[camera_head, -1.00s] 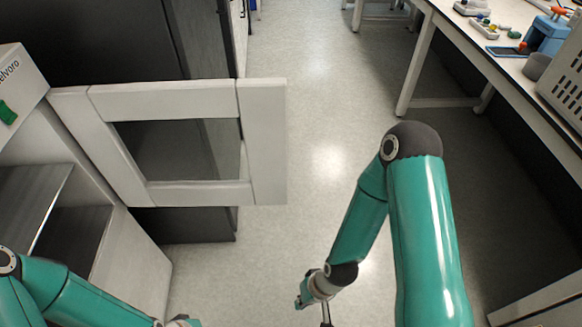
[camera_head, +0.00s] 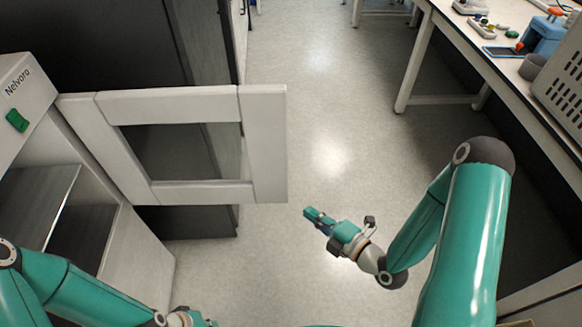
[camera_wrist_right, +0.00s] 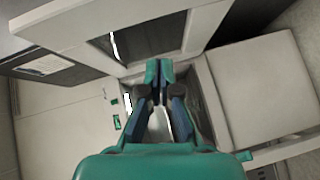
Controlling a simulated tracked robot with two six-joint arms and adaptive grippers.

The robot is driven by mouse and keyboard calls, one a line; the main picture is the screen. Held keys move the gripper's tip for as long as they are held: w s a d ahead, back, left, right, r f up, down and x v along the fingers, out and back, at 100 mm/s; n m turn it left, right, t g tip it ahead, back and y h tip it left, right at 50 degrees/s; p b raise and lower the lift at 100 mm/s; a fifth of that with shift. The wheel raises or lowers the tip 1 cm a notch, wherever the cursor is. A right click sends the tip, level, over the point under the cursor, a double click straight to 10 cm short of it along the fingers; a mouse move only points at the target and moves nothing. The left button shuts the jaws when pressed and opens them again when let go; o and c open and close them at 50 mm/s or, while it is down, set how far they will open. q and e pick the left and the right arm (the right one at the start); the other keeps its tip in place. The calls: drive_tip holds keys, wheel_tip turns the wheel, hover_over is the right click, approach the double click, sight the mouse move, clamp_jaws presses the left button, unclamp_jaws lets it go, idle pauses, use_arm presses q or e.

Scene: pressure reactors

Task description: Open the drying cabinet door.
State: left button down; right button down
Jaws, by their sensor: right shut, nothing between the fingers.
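The drying cabinet (camera_head: 140,265) is a white box at the left in the head view, with its front open and a metal shelf inside. Its door (camera_head: 265,150), a white frame around a dark window, stands swung wide open, reaching right from the cabinet. The door also shows at the top of the wrist view (camera_wrist_right: 203,22). My right gripper (camera_head: 311,216) is shut and empty, apart from the door, just right of and below its free lower corner. Its teal fingertips also show in the wrist view (camera_wrist_right: 160,70). My left gripper (camera_head: 190,318) is cut off at the bottom edge, its fingers unclear.
A dark tall cabinet (camera_head: 100,40) stands behind the door. A white bench (camera_head: 480,62) with small tools and a blue device (camera_head: 543,38) is at the upper right. The grey floor between them is clear.

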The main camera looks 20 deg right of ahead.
drive_tip(key=w+a+r+n+t+b, duration=0.1)
drive_tip(key=w+r+n+b, duration=0.1)
drive_tip(key=w+b, duration=0.5)
drive_tip(key=w+r, duration=0.1)
drive_tip(key=w, duration=0.4)
drive_tip(key=shift+w+t, duration=0.3)
drive_tip(key=shift+t, duration=0.1)
